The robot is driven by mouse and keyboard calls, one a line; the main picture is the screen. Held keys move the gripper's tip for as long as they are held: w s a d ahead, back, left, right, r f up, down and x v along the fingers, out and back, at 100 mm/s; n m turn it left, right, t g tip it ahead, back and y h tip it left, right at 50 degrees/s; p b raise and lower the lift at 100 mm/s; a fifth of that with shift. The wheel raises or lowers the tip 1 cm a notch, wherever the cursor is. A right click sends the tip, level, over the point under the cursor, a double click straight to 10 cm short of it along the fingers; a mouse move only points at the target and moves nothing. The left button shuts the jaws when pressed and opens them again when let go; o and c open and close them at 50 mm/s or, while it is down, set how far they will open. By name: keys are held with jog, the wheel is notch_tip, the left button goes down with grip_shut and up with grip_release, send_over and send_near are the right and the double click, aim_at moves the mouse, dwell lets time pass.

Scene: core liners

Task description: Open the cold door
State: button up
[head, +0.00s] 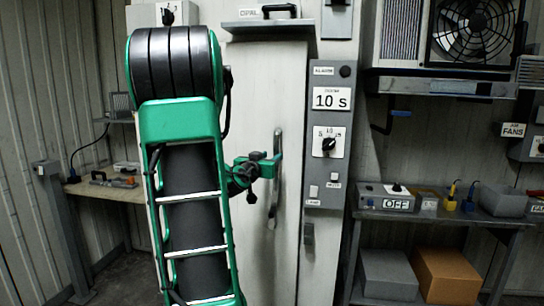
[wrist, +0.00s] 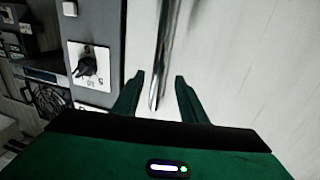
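The cold door (head: 280,85) is a tall pale panel in the middle of the head view and looks shut. Its long metal bar handle (head: 274,205) stands upright near the door's right edge; in the wrist view the bar (wrist: 167,40) comes down between the fingers. My gripper (head: 272,163) is at the handle's middle height. In the wrist view my gripper (wrist: 160,76) has its two green fingers apart, one on each side of the bar, with gaps visible. My arm hides the left part of the door.
A grey control panel (head: 325,180) with a "10 s" label and a knob stands right of the door. A shelf (head: 425,215) with devices and two boxes is farther right, under a fan unit (head: 470,35). A bench (head: 110,193) stands at the left.

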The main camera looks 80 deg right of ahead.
aim_at(274, 154)
jog(key=shift+s+d, duration=0.15)
jog(key=shift+d, duration=1.15)
jog(key=shift+s+d, duration=0.15)
jog(key=shift+d, duration=1.15)
jog(key=shift+c, duration=0.6)
grip_shut()
